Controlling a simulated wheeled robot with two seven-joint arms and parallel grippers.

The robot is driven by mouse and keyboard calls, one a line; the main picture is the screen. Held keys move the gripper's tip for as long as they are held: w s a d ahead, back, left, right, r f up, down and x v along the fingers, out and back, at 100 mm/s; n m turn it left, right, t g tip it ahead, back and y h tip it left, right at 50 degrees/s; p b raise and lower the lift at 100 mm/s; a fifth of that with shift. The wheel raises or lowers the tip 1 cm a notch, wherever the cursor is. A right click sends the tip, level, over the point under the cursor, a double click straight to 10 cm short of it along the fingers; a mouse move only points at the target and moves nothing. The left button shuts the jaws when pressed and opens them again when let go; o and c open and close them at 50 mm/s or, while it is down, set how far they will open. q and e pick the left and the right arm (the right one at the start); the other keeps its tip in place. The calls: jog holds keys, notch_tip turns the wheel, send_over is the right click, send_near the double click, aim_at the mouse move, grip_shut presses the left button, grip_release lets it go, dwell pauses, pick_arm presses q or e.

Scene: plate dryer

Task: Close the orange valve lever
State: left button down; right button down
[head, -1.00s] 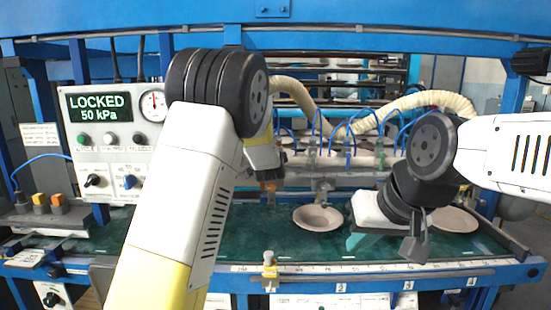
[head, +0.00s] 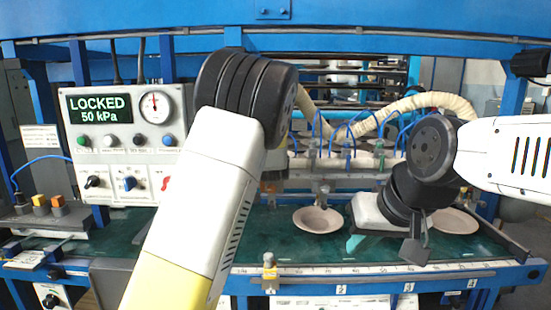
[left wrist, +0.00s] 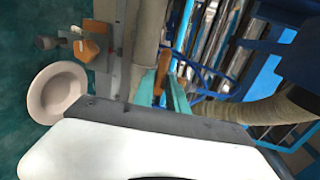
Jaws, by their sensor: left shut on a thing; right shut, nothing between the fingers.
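The orange valve lever (left wrist: 161,72) shows in the left wrist view as a narrow orange bar next to a pale pipe. My left gripper (left wrist: 164,84) has its teal fingers closed on the lever from either side. In the head view my left forearm hides both this gripper and the lever. My right gripper (head: 356,242) is shut and empty, low over the green bed near the front rail. In the head view a panel display (head: 99,108) reads LOCKED, 50 kPa.
A cream hose (head: 420,103) arches over the pipework. A separate orange block (left wrist: 88,50) sits near the plate in the left wrist view.

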pick_arm(q)
jog(key=c, duration=1.4)
grip_release()
jog(key=shift+c, duration=0.2)
jog(key=s+r, duration=0.1)
jog(key=s, duration=0.6)
jog(key=shift+s+r, duration=0.25)
jog(key=shift+s, duration=0.1)
